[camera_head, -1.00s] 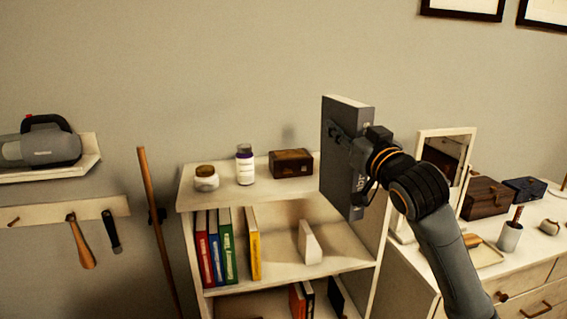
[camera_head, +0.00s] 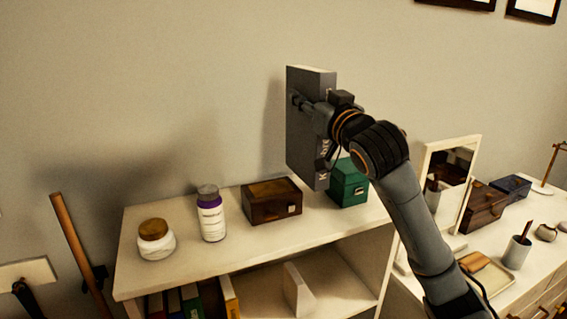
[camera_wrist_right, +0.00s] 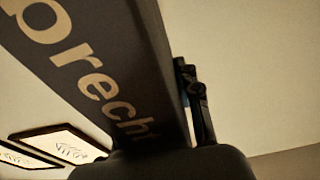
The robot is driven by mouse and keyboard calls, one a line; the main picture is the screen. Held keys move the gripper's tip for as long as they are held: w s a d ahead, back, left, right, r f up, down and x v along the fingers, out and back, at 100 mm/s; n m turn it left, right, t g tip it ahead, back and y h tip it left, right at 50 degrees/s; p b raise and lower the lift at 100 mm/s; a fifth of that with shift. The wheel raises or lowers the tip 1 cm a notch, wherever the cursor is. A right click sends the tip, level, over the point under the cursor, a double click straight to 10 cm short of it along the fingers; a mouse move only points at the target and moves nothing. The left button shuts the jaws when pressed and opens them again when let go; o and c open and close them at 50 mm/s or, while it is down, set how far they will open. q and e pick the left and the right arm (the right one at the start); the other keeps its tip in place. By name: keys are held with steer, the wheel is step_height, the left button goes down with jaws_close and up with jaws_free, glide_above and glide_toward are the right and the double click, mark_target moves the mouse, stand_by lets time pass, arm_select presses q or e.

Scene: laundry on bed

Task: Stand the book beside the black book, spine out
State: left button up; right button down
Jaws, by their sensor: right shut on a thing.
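My right gripper (camera_head: 318,112) is shut on a dark grey book (camera_head: 302,150) and holds it upright in the air above the back of the shelf unit. Pale lettering runs down the book's narrow edge, which looks like its spine. In the right wrist view the lettered edge of the book (camera_wrist_right: 85,65) fills the upper left, with dark finger parts (camera_wrist_right: 198,105) beside it. My left gripper is not in view.
Below stand several books and a white bookend (camera_head: 297,290). A mirror (camera_head: 450,185) stands right.

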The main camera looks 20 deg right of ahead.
mark_target(309, 136)
step_height(309, 136, down, 7)
steer(key=shift+s, duration=0.15)
steer(key=shift+d+f, duration=0.1)
steer(key=shift+f, duration=0.15)
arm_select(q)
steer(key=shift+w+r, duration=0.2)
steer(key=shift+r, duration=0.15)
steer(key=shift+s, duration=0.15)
arm_select(e)
steer(key=shift+f, duration=0.1)
steer(key=c, duration=1.3)
jaws_free()
steer(key=shift+f, duration=0.15)
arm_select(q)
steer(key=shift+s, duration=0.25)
arm_select(e)
steer(key=o, duration=0.4)
steer(key=shift+c, duration=0.2)
